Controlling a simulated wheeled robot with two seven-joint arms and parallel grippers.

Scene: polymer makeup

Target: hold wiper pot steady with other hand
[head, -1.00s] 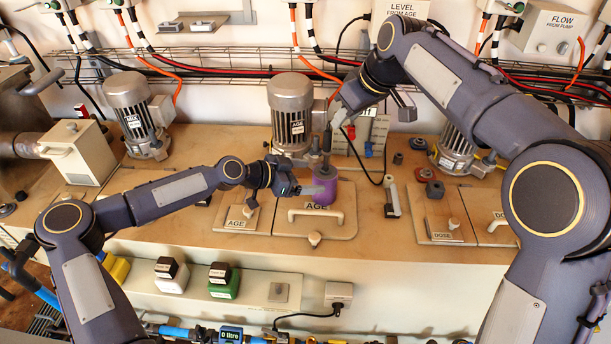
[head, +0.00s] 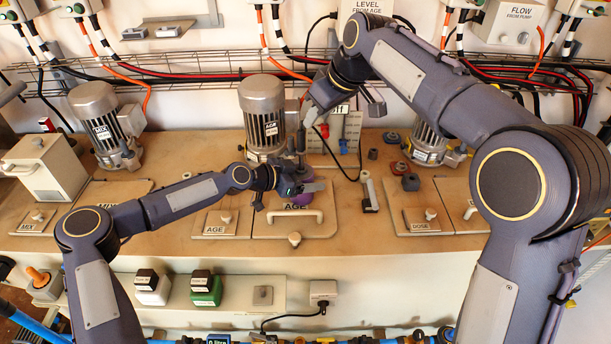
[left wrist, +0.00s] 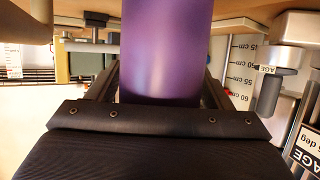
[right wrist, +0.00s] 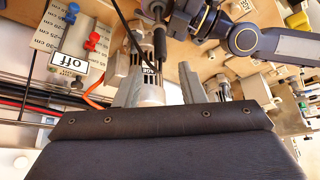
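The purple wiper pot stands upright on the AGE hatch and is partly hidden in the head view (head: 303,173). It fills the upper middle of the left wrist view (left wrist: 167,45). My left gripper (head: 290,187) is at the pot, with a finger on each side; finger contact is hidden. My right gripper (head: 305,113) is above the pot, pointing down. A dark wiper rod (right wrist: 160,45) stands between its fingers in the right wrist view, with gaps visible on both sides. The rod's lower end is in or over the pot; I cannot tell which.
The AGE motor (head: 262,110) stands close behind the pot. The white AGE hatch handle (head: 295,216) is in front. A black-and-white bar (head: 369,192) is to the right. A black cable hangs behind the right gripper. The DOSE hatch (head: 422,220) lies farther right.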

